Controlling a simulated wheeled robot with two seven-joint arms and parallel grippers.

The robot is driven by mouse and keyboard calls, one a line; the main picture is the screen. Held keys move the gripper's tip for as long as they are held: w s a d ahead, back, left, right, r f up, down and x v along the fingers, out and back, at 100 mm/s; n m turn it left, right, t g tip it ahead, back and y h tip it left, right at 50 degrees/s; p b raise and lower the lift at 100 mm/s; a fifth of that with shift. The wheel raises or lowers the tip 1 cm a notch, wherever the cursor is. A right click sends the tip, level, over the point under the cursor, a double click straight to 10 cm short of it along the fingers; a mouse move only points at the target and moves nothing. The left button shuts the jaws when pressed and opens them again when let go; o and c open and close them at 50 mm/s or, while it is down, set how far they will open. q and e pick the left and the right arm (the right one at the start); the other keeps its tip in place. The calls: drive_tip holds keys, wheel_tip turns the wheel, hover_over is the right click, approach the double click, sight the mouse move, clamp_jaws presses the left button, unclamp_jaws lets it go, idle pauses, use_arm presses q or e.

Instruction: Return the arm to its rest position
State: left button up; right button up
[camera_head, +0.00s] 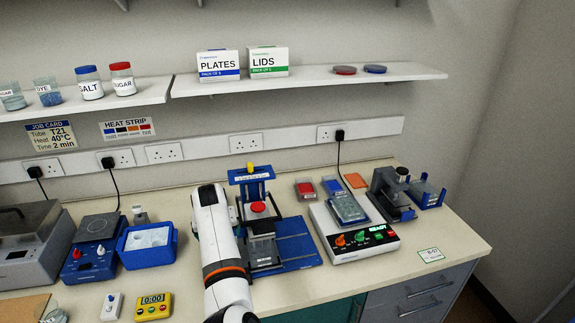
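One white arm of mine with an orange band, which I take to be the left, rises from the bottom edge, left of the middle. Its rounded upper end is over the bench, just left of the blue press stand (291,240) with its red knob (258,207). A small dark part shows beside that end, but I cannot make out the fingers or whether they hold anything. The arm covers the left side of the stand. I cannot tell whether it touches the stand. My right gripper is not in view.
A blue tub (147,243) and a blue-fronted hotplate (90,250) stand left of the arm. A yellow timer (153,307) lies at the front. A white control box (355,240) is right of the stand. A shelf (310,84) runs above. The bench's front right corner is mostly clear.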

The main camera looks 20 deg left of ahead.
use_arm(q)
drive_tip(key=s+a+f+m+y, duration=0.1)
drive_tip(key=s+f, duration=0.1)
drive_tip(key=s, duration=0.6)
drive_tip(key=s+a+f+m+y, duration=0.1)
drive_tip(key=s+f, duration=0.1)
drive_tip(key=s, duration=0.5)
drive_tip(key=s+d+m+h, duration=0.4)
drive_tip(key=s+d+m, duration=0.2)
drive_tip(key=s+d, duration=1.45)
wheel_tip(320, 180, down, 33)
drive_tip(key=s+a+g+b, duration=0.1)
drive_tip(key=s+g+b, duration=0.15)
drive_tip(key=b, duration=0.55)
drive_tip(key=s+a+f+b, duration=0.1)
drive_tip(key=s+f+b, duration=0.2)
drive_tip(key=s+f, duration=0.5)
drive_tip(key=s+a+f+b, duration=0.2)
drive_tip(key=s+f, duration=0.7)
drive_tip(key=f, duration=0.6)
drive_tip(key=shift+f+m+b, duration=0.3)
drive_tip(key=shift+f+b, duration=0.05)
drive_tip(key=shift+b, duration=0.4)
